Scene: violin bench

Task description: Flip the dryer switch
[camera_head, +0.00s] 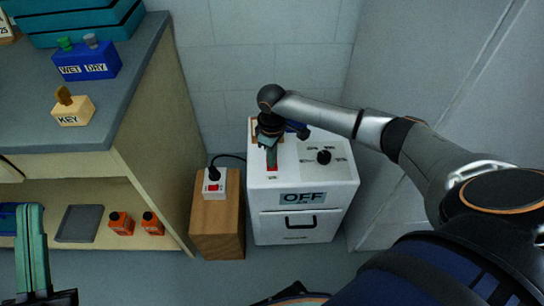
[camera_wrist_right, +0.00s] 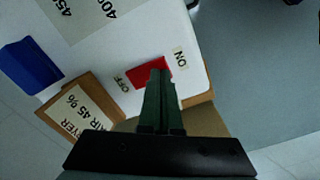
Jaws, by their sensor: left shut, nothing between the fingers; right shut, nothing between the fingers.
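The white dryer (camera_head: 330,190) stands on the floor near the middle of the head view, with an OFF sign (camera_head: 302,197) on its front. Its red switch (camera_wrist_right: 150,70) lies between the OFF label (camera_wrist_right: 120,83) and the ON label (camera_wrist_right: 180,59) in the right wrist view. My right gripper (camera_head: 271,163) is shut and empty, its green fingertips (camera_wrist_right: 160,74) over the edge of the red switch, covering part of it. I cannot tell whether they touch it. My left gripper (camera_head: 32,210) is shut and empty at the lower left, away from the dryer.
A wooden block (camera_head: 217,235) left of the dryer carries a socket (camera_head: 214,187) with a black plug. A bench (camera_head: 150,70) with shelves fills the left side. A black knob (camera_head: 323,157) sits on the dryer top. Walls stand behind and to the right.

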